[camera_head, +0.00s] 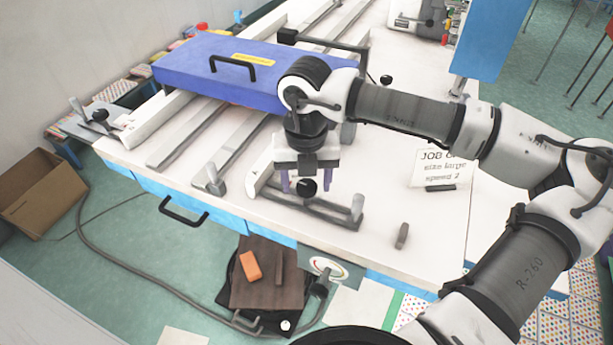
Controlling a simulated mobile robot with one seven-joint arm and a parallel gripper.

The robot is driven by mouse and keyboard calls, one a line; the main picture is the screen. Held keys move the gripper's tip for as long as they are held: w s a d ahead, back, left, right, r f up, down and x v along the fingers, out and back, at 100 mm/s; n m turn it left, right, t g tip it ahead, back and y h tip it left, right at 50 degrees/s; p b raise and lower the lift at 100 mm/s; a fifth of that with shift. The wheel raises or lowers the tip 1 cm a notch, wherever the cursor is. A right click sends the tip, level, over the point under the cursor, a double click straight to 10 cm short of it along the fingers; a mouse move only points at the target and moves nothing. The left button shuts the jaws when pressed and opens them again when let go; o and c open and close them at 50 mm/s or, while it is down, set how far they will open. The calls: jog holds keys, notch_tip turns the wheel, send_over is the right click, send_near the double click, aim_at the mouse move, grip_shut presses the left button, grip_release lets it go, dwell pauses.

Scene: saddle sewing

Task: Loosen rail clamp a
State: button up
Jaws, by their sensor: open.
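My gripper (304,184) points down over the front of the white table, its two purple fingers apart. A black ball knob (307,187) shows between the fingertips; I cannot tell whether they touch it. Below and around it is a low grey bar with an upright grey post (357,207) at its right end. Another lever with a black knob (99,115) stands at the far left rail end, and a third black knob (386,79) shows behind my arm. No label shows which one is rail clamp a. My gripper hides part of the nearest fitting.
A blue panel (195,75) with a black handle lies across pale rails (189,131) behind my gripper. A job card (441,168) and a small grey peg (402,236) are to the right. A cardboard box (43,192) stands on the floor at left.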

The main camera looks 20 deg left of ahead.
jog(key=c, duration=1)
